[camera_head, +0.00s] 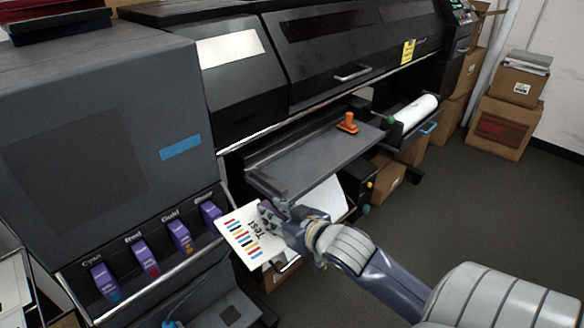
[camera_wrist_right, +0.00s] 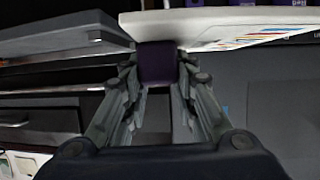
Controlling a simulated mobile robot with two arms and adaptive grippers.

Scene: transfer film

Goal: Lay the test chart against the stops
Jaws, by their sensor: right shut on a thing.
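The test chart (camera_head: 246,236), a white card with coloured bars and the word "Test", is held in my right gripper (camera_head: 266,208). It is tilted, in front of the near left corner of the flat grey table (camera_head: 310,155) of the printer. In the right wrist view the fingers (camera_wrist_right: 158,80) close around a purple block (camera_wrist_right: 157,62) by the chart's edge (camera_wrist_right: 215,22). The table's edge (camera_wrist_right: 75,35) shows at upper left there, apart from the fingers. I cannot clearly make out the stops. My left gripper is not in view.
An orange clamp-like part (camera_head: 347,123) stands at the table's far end. A white roll (camera_head: 416,110) lies beyond it. Purple ink cartridges (camera_head: 144,258) line the printer's front at left. Cardboard boxes (camera_head: 505,125) stand at right; the floor (camera_head: 460,200) between is clear.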

